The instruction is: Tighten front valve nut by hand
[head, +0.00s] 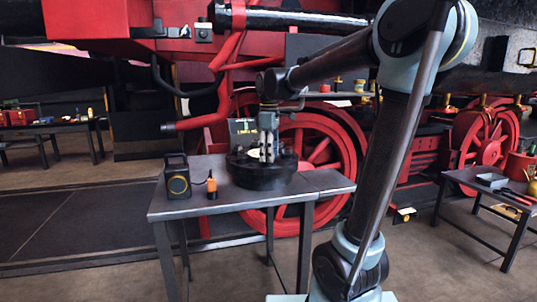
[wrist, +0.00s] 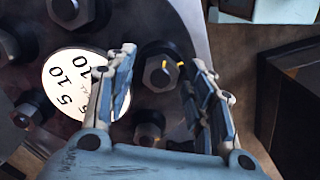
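A dark round valve cover (head: 258,176) stands on the grey table, with several hex nuts on studs around its rim. In the wrist view, a grey hex nut (wrist: 160,74) with a yellow mark shows between my fingertips; a second nut (wrist: 148,132) shows lower, between the fingers. I cannot tell which is the front nut. A white disc (wrist: 68,82) marked 5 and 10 lies left of them, partly behind my left finger. My gripper (wrist: 165,62) is open and points down over the cover, as in the head view (head: 267,158). Contact with a nut cannot be told.
On the table (head: 225,203), a black boxy device (head: 177,178) and an orange-and-black item (head: 212,187) stand left of the cover. A red locomotive wheel (head: 318,150) stands close behind. A second table (head: 470,182) with tools stands at right. The table's front left is clear.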

